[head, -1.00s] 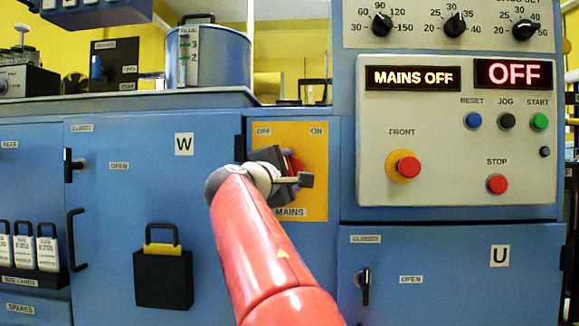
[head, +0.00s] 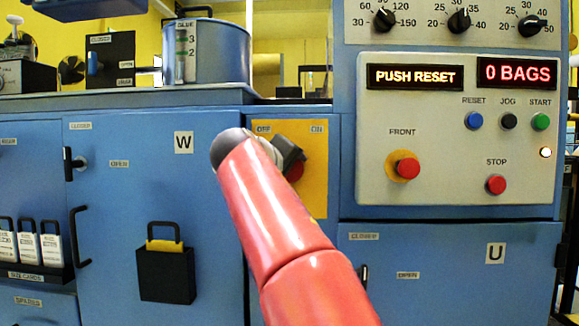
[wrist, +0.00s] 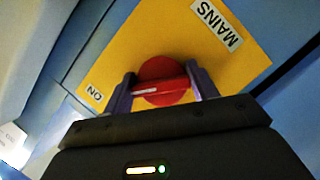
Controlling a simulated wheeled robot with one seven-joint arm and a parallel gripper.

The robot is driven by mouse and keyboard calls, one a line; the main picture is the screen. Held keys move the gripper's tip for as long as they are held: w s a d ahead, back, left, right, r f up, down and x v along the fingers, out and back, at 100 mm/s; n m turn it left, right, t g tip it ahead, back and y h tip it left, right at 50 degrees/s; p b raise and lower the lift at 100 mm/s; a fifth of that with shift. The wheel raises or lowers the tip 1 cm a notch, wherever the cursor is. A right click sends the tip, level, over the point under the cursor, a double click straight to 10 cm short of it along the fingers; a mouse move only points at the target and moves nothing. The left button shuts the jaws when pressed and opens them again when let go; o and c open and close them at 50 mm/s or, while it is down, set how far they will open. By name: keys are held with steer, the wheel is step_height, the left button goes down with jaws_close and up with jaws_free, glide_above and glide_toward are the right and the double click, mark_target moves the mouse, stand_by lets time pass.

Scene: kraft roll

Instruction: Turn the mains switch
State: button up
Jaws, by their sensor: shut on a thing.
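The red mains switch (wrist: 161,80) sits on a yellow plate (wrist: 218,58) marked MAINS and ON in the wrist view. My gripper (wrist: 161,90) is shut on the switch's red handle, one purple finger on each side. In the head view the yellow plate (head: 312,190) is partly covered by my red arm and gripper. Only part of the red switch (head: 295,170) shows there. The display (head: 415,77) reads PUSH RESET, and the one beside it (head: 516,73) reads 0 BAGS.
The control panel (head: 440,190) at right has a blue RESET button (head: 473,120), a black JOG button (head: 508,121), a green START button (head: 541,121) and red FRONT and STOP buttons. Cabinet door W (head: 110,225) stands left of the plate. A glue pot (head: 222,55) stands above.

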steer(key=shift+f+m+g+y, duration=0.1)
steer(key=shift+m+g+y, duration=0.2)
steer(key=shift+m+y, duration=0.35)
steer(key=shift+m, duration=0.25)
steer(key=o, duration=1)
steer(key=v, duration=0.7)
steer(key=shift+s+a, duration=0.2)
steer(key=shift+s, duration=0.15)
steer(key=shift+d, duration=0.1)
